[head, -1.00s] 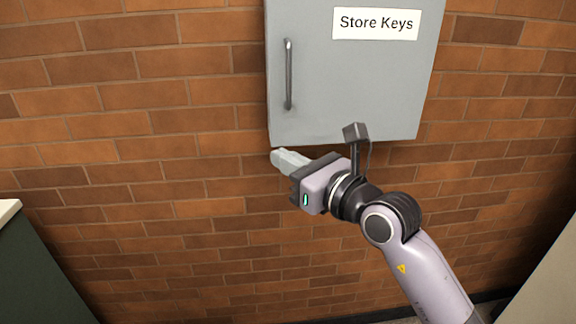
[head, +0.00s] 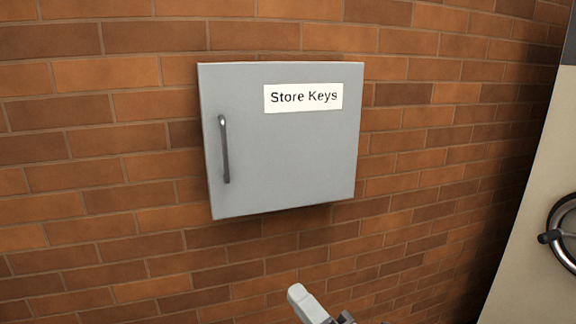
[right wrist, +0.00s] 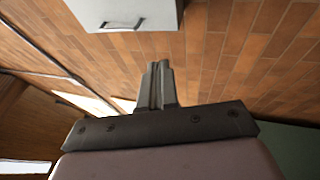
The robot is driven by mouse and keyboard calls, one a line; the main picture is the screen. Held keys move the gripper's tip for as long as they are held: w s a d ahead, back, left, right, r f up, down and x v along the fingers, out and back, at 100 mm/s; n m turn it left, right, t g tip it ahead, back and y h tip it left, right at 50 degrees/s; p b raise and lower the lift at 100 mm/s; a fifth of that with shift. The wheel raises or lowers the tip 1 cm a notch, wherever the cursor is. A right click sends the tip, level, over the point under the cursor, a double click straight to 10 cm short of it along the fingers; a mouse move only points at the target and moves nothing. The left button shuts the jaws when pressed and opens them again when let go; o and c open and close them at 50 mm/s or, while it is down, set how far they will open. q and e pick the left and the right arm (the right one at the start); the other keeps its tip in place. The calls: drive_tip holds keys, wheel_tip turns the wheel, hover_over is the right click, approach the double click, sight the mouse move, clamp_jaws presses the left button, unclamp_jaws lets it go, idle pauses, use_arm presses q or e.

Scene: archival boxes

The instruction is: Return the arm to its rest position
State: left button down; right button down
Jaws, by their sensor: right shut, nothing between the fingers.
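My right gripper (head: 308,303) shows at the bottom edge of the head view, below the grey key cabinet, with only its fingers and a bit of the hand in the picture. In the right wrist view its fingers (right wrist: 158,85) are together with nothing between them. The rest of my right arm is out of the head view. My left gripper is in neither view.
The grey wall cabinet (head: 280,165) labelled "Store Keys" hangs on the brick wall (head: 120,215) with its door closed. Its handle (head: 224,148) is on the door's left side. A pale cabinet with a dark wheel (head: 565,232) stands at the right edge.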

drive_tip(key=s+d+f+m+t+h, duration=0.1)
drive_tip(key=s+d+f+m+h, duration=0.1)
drive_tip(key=d+f+m+h, duration=0.75)
drive_tip(key=s+d+f+m+g+h, duration=0.1)
drive_tip(key=s+d+f+m+g, duration=0.2)
drive_tip(key=s+f+m, duration=0.4)
drive_tip(key=s+d+f+m+g+h+p, duration=0.1)
drive_tip(key=s+d+f+m+g, duration=0.3)
drive_tip(key=s+f+m, duration=0.4)
wheel_tip(320, 180, down, 3)
drive_tip(key=shift+s+d+r, duration=0.1)
drive_tip(key=shift+s+d, duration=0.4)
drive_tip(key=shift+d, duration=0.3)
